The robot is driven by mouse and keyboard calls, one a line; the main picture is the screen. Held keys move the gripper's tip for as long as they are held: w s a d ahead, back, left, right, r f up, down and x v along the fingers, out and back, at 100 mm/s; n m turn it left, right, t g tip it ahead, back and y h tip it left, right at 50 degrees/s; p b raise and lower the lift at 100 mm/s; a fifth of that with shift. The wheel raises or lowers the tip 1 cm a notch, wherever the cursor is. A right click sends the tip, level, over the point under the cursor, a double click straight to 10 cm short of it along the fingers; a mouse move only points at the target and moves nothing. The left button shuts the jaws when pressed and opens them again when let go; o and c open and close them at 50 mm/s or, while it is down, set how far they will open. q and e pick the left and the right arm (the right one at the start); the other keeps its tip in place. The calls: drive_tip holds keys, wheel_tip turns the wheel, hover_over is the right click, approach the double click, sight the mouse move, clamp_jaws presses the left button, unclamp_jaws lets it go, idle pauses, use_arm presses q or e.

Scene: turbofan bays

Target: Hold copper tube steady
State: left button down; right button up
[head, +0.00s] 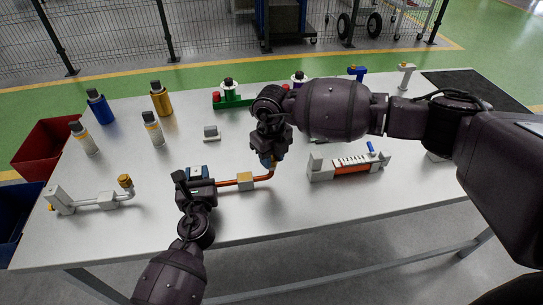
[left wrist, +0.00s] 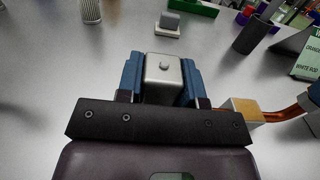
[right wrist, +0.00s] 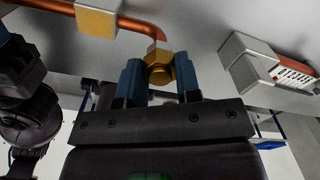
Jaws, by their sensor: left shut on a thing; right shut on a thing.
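The copper tube (head: 225,182) lies low over the table, bent upward at its right end, with a tan block (head: 245,181) around its middle. It also shows in the left wrist view (left wrist: 285,115) and the right wrist view (right wrist: 140,27). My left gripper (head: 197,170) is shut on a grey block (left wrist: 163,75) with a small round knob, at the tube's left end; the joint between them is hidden. My right gripper (head: 266,162) is shut on a brass nut (right wrist: 159,70) at the tube's other end, its fingers on either side.
A grey fixture with an orange bar (head: 350,168) stands right of the tube. A grey pipe fitting with a brass cap (head: 125,182) is at left. Several bottles (head: 161,99) stand behind, and a small grey block (head: 211,132) lies between. The front table strip is clear.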

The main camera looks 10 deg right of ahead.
use_arm(q)
drive_tip(key=shift+f, duration=0.1)
use_arm(e)
drive_tip(key=m, duration=0.5)
drive_tip(key=shift+r+m, duration=0.1)
drive_tip(key=shift+m, duration=0.2)
use_arm(q)
drive_tip(key=shift+a, duration=0.1)
use_arm(e)
drive_tip(key=m, duration=0.4)
drive_tip(key=shift+m, duration=0.4)
drive_tip(key=o, duration=0.9)
drive_tip(key=shift+o, duration=0.2)
wheel_tip(320, 180, up, 12)
